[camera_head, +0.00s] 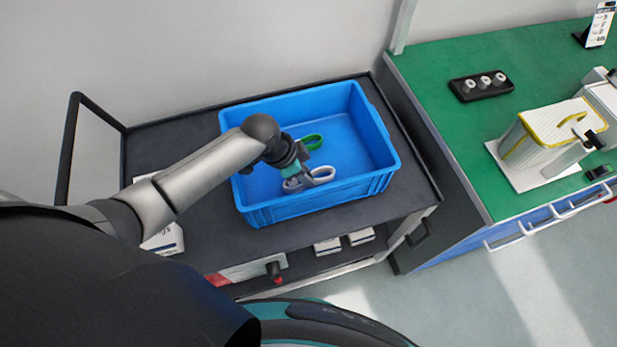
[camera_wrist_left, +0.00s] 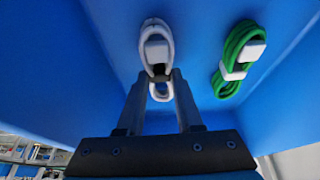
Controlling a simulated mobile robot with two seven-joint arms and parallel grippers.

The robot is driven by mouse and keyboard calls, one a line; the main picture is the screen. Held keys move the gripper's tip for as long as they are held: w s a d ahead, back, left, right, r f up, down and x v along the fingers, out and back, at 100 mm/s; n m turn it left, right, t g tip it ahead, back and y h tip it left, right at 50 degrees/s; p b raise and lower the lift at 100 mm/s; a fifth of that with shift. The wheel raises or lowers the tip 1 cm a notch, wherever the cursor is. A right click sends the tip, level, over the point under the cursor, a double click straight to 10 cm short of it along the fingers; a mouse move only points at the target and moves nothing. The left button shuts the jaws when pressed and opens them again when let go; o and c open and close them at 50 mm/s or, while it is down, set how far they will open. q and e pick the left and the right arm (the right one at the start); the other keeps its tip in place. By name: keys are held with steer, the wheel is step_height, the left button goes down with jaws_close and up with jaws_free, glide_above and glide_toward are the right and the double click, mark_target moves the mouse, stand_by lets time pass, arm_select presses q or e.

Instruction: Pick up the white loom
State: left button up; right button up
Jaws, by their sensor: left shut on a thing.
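The white loom (camera_head: 318,177) is a looped bundle of cable inside the blue crate (camera_head: 290,208), near its front wall in the head view. My left gripper (camera_head: 296,183) reaches down into the crate and is shut on the white loom. In the left wrist view the white loom (camera_wrist_left: 157,42) sits at the fingertips of the left gripper (camera_wrist_left: 158,76), with a white band around it. Part of the loom is hidden by the fingers. From these views I cannot tell whether it touches the crate floor. My right gripper is not in view.
A green loom (camera_head: 312,141) lies in the crate behind the white one; it also shows in the left wrist view (camera_wrist_left: 238,58). The crate stands on a dark cart (camera_head: 170,150). A green-topped table (camera_head: 450,130) on the right holds a black tray (camera_head: 481,86) and a yellow-edged container (camera_head: 548,132).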

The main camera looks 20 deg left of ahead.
arm_select(q)
jaws_close()
